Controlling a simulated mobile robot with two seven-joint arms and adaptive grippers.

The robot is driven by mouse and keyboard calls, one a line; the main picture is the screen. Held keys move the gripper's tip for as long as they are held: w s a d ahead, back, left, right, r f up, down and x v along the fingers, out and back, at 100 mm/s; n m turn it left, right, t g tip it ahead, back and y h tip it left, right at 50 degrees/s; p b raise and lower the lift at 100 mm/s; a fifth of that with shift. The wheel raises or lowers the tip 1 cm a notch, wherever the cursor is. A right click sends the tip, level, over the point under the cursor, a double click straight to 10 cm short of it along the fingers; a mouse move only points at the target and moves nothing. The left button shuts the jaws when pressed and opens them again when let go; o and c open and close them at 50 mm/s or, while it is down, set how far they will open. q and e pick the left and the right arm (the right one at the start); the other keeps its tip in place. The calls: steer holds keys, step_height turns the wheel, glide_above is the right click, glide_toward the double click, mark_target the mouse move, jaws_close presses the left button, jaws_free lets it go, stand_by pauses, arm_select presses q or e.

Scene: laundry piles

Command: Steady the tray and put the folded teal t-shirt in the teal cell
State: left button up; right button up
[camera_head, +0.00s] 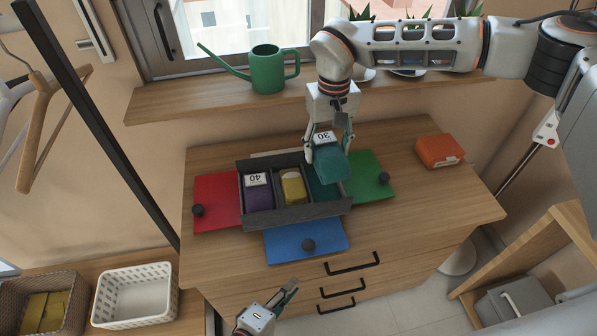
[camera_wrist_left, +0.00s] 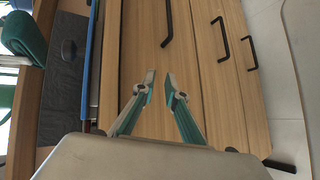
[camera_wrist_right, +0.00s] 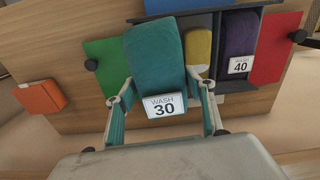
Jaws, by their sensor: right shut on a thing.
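The dark grey tray (camera_head: 310,211) lies on the dresser top, with cells side by side. A purple t-shirt (camera_head: 258,196) tagged 40 lies in the left cell and a yellow one (camera_head: 293,188) in the middle. The teal cell (camera_head: 322,189) at the right shows bare teal floor. My right gripper (camera_head: 326,148) is shut on the folded teal t-shirt (camera_head: 333,166), tagged WASH 30, above the tray's right end; the shirt also shows in the right wrist view (camera_wrist_right: 155,55). My left gripper (camera_head: 290,290) is in front of the drawers, empty, fingertips slightly apart (camera_wrist_left: 160,82), away from the tray.
Red (camera_head: 216,200), blue (camera_head: 300,243) and green (camera_head: 370,178) panels with black knobs surround the tray. An orange box (camera_head: 439,150) sits at the dresser's right. A green watering can (camera_head: 267,70) stands on the sill. Baskets (camera_head: 135,294) stand at lower left.

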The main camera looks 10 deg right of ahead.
arm_select(q)
steer(key=s+d+r+n+g+h, duration=0.1)
steer(key=d+r+n+g+h, duration=0.15)
steer(key=d+r, duration=0.45)
steer(key=s+d+r+n+g+h, duration=0.1)
steer(key=d+r+g+h, duration=0.15)
steer(key=d, duration=0.85)
steer(key=s+d+r+m+g+y, duration=0.1)
steer(key=s+d+r+m+g, duration=0.15)
steer(key=r+m+g, duration=0.4)
steer(key=s+d+r+m+g, duration=0.1)
steer(key=s+r+m+g, duration=0.25)
steer(key=m, duration=0.55)
steer(key=s+a+r+m+g+y, duration=0.1)
steer(key=s+a+r+m+y, duration=0.1)
steer(key=a+m+y, duration=0.6)
step_height(320, 180, up, 7)
steer(key=m+t+y, duration=0.5)
steer(key=m+t, duration=0.2)
steer(key=m, duration=0.1)
glide_above(298, 206)
step_height(298, 206, down, 12)
steer(key=shift+f, duration=0.1)
jaws_close()
